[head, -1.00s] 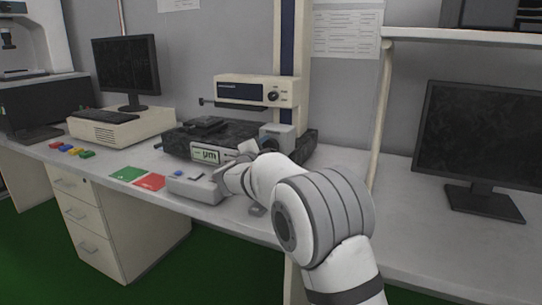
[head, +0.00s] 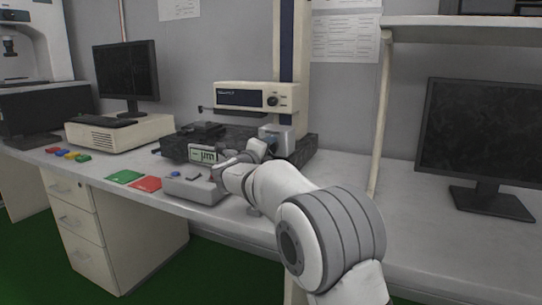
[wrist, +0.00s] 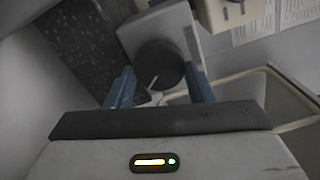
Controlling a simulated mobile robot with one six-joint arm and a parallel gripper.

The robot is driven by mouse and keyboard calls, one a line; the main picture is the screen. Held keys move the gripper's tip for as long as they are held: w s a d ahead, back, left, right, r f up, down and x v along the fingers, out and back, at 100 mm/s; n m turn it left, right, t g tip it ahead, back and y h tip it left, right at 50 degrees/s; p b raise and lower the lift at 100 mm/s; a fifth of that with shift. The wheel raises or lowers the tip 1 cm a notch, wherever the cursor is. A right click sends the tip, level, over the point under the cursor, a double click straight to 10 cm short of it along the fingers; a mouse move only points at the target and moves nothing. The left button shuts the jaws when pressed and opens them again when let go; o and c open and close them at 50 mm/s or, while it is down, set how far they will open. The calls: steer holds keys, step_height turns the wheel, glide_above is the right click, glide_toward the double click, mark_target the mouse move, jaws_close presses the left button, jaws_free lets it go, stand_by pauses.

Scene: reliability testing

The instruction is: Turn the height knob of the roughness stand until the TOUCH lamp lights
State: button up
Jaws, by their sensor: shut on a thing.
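The roughness stand has a dark stone base (head: 180,145), a tall column (head: 294,60) and a cream drive unit (head: 240,96). A grey housing (head: 277,138) sits at the column's foot. In the wrist view the round black height knob (wrist: 158,62), with a white mark pointing down, sits on this housing (wrist: 165,25). My gripper (wrist: 160,84) has its two blue fingers on either side of the knob, shut on it. In the head view my gripper (head: 262,148) is at the housing and hides the knob. I cannot make out the TOUCH lamp.
A small "µm" display (head: 203,154) stands before the base. A grey box with a blue button (head: 192,187) lies below my wrist, beside red (head: 146,184) and green (head: 124,177) mats. Monitors stand left (head: 127,75) and right (head: 492,148). The right bench top is mostly clear.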

steer(key=shift+d+f+m, duration=0.1)
steer(key=shift+f+m, duration=0.15)
steer(key=shift+m, duration=0.05)
steer(key=o, duration=1)
steer(key=shift+r, duration=0.15)
steer(key=p+v, duration=0.1)
steer(key=v, duration=0.6)
steer(key=shift+s+a, duration=0.2)
steer(key=shift+s, duration=0.15)
